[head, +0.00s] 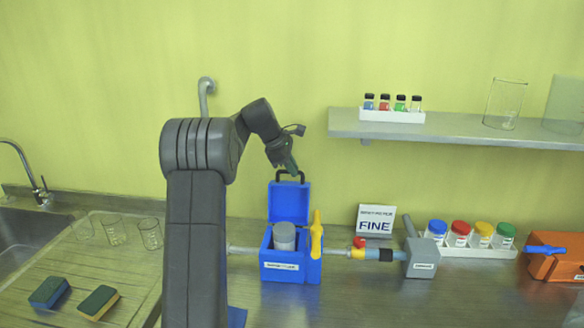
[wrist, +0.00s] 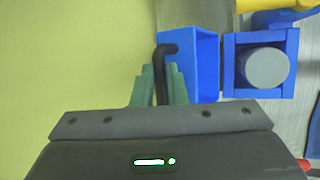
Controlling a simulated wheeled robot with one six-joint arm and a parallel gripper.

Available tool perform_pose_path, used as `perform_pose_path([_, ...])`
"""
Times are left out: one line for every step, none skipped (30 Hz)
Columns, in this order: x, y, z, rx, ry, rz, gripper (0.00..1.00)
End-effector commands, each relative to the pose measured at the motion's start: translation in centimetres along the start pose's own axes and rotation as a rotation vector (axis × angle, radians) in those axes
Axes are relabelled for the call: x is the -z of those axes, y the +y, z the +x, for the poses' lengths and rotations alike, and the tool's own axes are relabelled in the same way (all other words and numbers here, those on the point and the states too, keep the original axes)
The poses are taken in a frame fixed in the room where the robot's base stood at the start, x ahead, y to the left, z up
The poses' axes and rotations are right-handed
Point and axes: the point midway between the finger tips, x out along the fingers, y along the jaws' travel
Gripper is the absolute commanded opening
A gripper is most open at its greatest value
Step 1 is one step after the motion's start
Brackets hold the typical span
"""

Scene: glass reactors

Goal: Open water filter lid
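The water filter is a blue box (head: 290,269) on the counter, with a grey cylinder (head: 284,236) inside its open top. It also shows in the wrist view (wrist: 288,92). Its blue lid (head: 288,203) stands upright at the back of the box, swung open. The lid shows in the wrist view (wrist: 196,64) beside the box. A black handle (wrist: 165,50) sits on the lid's free edge. My gripper (head: 290,170) is at this handle above the lid. In the wrist view its green fingers (wrist: 160,84) lie close on both sides of the handle, shut on it.
A yellow valve handle (head: 316,236) stands upright at the box's right side, by a pipe leading to a grey unit (head: 421,257). A shelf (head: 460,127) juts from the wall at right. Beakers (head: 150,233) and sponges (head: 98,302) are at left.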

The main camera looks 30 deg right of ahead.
Motion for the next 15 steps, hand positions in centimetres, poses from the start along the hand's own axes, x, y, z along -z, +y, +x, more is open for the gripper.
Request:
perform_pose_path([0.0,0.0,0.0,0.0,0.0,0.0,0.0])
perform_pose_path([0.0,0.0,0.0,0.0,0.0,0.0,0.0])
perform_pose_path([0.0,0.0,0.0,-0.001,0.0,0.0,0.0])
perform_pose_path([0.0,0.0,0.0,-0.001,0.0,0.0,0.0])
perform_pose_path([0.0,-0.1,0.0,-0.003,0.0,0.001,0.0])
perform_pose_path([0.0,-0.1,0.0,-0.008,0.0,0.003,0.0])
perform_pose_path([0.0,-0.2,-0.1,-0.013,0.0,0.005,0.0])
perform_pose_path([0.0,-0.3,-0.1,-0.02,0.0,0.008,0.0])
perform_pose_path([0.0,-0.6,-0.1,-0.03,-0.001,0.011,0.0])
perform_pose_path([-0.1,-0.8,-0.1,-0.039,-0.001,0.015,0.0])
perform_pose_path([-0.1,-1.0,-0.2,-0.051,0.0,0.02,0.0])
perform_pose_path([-0.1,-1.3,-0.3,-0.065,0.0,0.027,0.0])
perform_pose_path([-0.2,-1.5,-0.4,-0.077,0.001,0.032,0.0])
perform_pose_path([-0.2,-1.7,-0.5,-0.087,0.001,0.035,0.0])
perform_pose_path([-0.3,-1.9,-0.7,-0.103,0.0,0.042,0.0])
